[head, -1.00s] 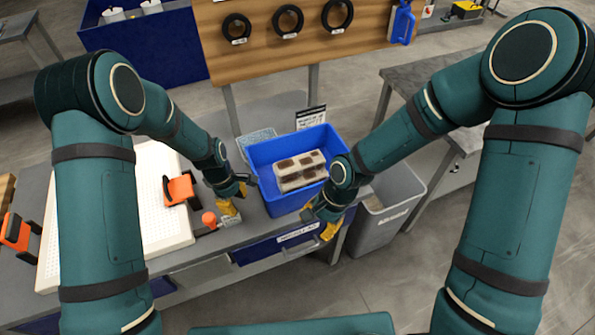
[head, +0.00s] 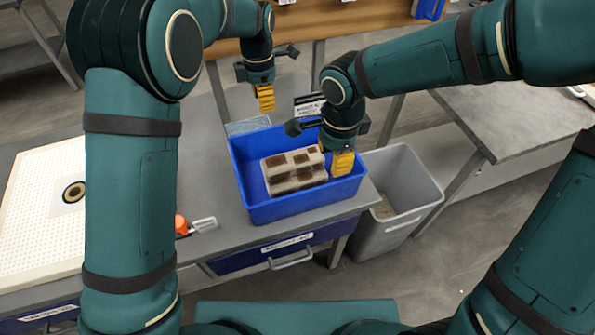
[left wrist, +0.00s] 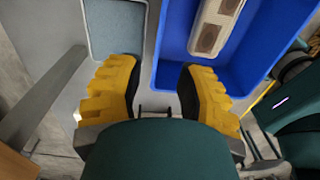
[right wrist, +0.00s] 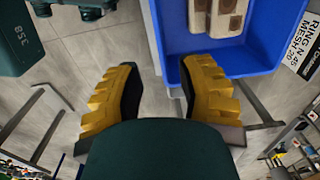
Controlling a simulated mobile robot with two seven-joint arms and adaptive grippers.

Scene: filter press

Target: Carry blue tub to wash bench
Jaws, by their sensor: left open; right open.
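The blue tub (head: 262,210) stands upright at the right end of the grey bench, with pale blocks with brown patches (head: 294,172) inside. My left gripper (head: 266,104) is open and empty above the tub's back-left side; in the left wrist view its fingers straddle the line of the tub's wall (left wrist: 176,75). My right gripper (head: 341,163) is open at the tub's right side; in the right wrist view one finger is over the tub (right wrist: 235,62) and the other is outside it. I cannot tell if either touches the rim. The wash bench cannot be told for certain.
A grey bin (head: 412,215) stands on the floor right of the bench. Another grey table (head: 520,105) is at the right. A light-blue mesh tray (head: 248,126) and a label card (head: 308,106) sit behind the tub. A white perforated plate (head: 35,220) lies at the left.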

